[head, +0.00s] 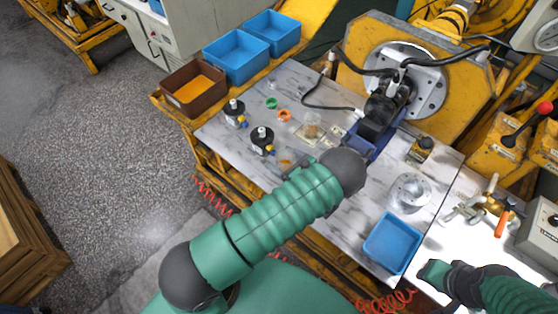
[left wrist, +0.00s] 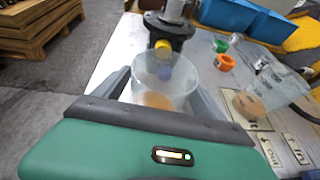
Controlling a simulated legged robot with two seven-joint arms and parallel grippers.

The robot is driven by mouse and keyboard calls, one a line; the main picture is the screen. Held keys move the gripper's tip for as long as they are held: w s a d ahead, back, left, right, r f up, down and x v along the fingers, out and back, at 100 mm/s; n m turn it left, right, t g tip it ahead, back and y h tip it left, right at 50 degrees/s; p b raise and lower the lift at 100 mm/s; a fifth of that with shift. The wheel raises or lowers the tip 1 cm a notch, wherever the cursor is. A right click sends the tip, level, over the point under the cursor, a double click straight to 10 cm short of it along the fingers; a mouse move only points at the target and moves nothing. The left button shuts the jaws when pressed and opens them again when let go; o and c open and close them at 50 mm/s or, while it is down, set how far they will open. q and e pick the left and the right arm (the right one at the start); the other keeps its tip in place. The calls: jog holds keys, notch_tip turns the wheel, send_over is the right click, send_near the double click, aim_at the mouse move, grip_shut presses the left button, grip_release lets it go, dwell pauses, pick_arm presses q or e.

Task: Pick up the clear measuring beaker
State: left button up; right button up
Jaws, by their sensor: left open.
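A clear beaker with a tan bottom (left wrist: 163,72) stands between the two fingers of my left gripper (left wrist: 160,95) in the left wrist view. The gripper is open, one finger on each side. Whether the fingers touch it cannot be told. A second clear beaker with a tan bottom (left wrist: 270,88) stands to the right, and it shows in the head view (head: 312,125). In the head view my left gripper (head: 300,163) is mostly hidden by my arm, beside a small orange-tan patch. My right gripper (head: 437,273) is at the lower right, its fingers unclear.
Two black fittings (head: 233,113) (head: 262,140) stand close by on the marble-look table. Green (head: 271,103) and orange rings (head: 284,116) lie near. A brown bin (head: 193,97) and blue bins (head: 236,66) stand at back left. A blue tray (head: 392,242) is at front right.

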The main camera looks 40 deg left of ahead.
pick_arm(q)
jog(key=shift+w+a+f, duration=0.1)
jog(key=shift+a+f, duration=0.2)
jog(key=shift+a, duration=0.35)
jog(key=shift+c, duration=0.9)
jog(key=shift+s+d+r, duration=0.2)
jog(key=c, duration=0.5)
jog(key=shift+w+d, duration=0.1)
jog(key=shift+d, duration=0.1)
jog(key=c, duration=0.7)
jog(key=shift+a, duration=0.15)
jog(key=shift+c, duration=0.7)
